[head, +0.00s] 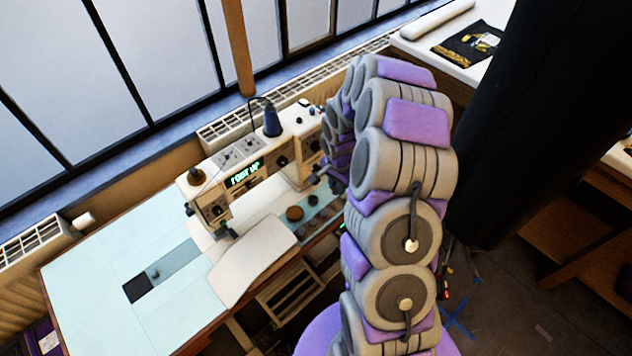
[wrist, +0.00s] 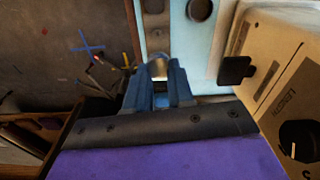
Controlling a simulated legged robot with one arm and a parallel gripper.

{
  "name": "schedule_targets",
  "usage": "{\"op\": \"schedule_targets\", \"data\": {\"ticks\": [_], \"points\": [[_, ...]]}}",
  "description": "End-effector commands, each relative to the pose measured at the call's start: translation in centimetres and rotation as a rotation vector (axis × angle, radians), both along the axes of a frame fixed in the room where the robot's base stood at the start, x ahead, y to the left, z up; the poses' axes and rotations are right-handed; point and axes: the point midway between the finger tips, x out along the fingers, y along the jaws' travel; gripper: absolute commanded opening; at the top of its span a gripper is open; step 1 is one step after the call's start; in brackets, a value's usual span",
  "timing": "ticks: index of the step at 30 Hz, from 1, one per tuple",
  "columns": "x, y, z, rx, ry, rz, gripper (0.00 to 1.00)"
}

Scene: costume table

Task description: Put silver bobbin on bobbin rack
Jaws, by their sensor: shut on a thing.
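In the wrist view, the blue fingers of my gripper (wrist: 159,92) are closed around a small silver bobbin (wrist: 157,67), whose shiny rounded top shows at the fingertips. A grey strip that looks like the bobbin rack (wrist: 166,42) lies just beyond the fingertips, with dark round spots on it. I cannot tell whether the bobbin touches it. In the head view, this strip (head: 325,216) lies on the table to the right of the sewing machine's front, with several round spots along it. My gripper is mostly hidden behind my arm in the head view.
The cream sewing machine (head: 240,165) stands close beside the strip. Its side and a black paddle (wrist: 236,70) are near my gripper on the right of the wrist view. The pale table's left part (head: 95,275) is clear.

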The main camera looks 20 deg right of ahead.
Motion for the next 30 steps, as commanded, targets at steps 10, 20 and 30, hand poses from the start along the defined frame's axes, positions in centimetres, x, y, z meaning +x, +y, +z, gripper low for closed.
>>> {"op": "schedule_targets", "data": {"ticks": [10, 20, 30], "points": [[0.0, 0.8, -1.1, -0.014, 0.002, 0.019, 0.00], [0.0, 0.4, -3.4, -0.009, 0.002, 0.018, 0.00], [0.0, 0.5, -5.8, -0.010, 0.000, 0.018, 0.00]]}}
